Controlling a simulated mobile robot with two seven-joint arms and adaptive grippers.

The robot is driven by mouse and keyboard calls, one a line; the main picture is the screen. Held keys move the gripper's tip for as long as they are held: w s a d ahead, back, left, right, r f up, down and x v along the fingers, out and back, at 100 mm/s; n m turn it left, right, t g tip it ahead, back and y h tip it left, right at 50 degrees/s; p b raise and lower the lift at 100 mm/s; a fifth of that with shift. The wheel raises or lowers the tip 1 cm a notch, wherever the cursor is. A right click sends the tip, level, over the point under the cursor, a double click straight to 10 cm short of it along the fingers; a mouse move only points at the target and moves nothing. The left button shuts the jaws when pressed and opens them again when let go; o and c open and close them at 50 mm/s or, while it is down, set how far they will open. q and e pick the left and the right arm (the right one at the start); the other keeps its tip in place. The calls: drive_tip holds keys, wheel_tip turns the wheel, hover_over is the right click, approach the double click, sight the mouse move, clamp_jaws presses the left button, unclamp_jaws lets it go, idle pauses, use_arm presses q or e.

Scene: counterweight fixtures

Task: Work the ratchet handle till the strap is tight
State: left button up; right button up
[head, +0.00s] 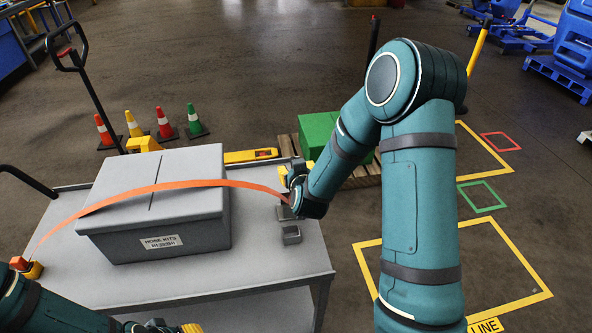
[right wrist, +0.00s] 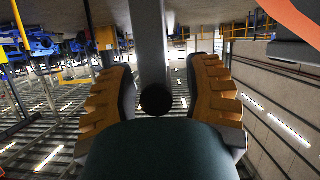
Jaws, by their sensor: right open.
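An orange strap (head: 165,186) bows in an arc over a grey lidded box (head: 165,215) on a cart. Its left end meets an orange-red anchor (head: 32,269); its right end passes behind my right gripper (head: 290,183). Grey metal blocks (head: 291,235) sit on the cart just below that gripper. In the right wrist view my right gripper (right wrist: 160,95) is open, its orange-padded fingers on either side of a grey bar (right wrist: 149,45), perhaps the ratchet handle, with a dark round end. The strap also shows there (right wrist: 298,18). My left gripper (head: 165,326) is cut off at the bottom edge.
The grey cart top (head: 270,262) is clear in front of the box. A green crate (head: 318,130) on a pallet stands behind the right arm. Floor with yellow markings (head: 510,252) is open at right.

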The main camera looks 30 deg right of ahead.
drive_tip(key=v, duration=0.7)
drive_tip(key=shift+s, duration=0.2)
drive_tip(key=shift+f, duration=0.1)
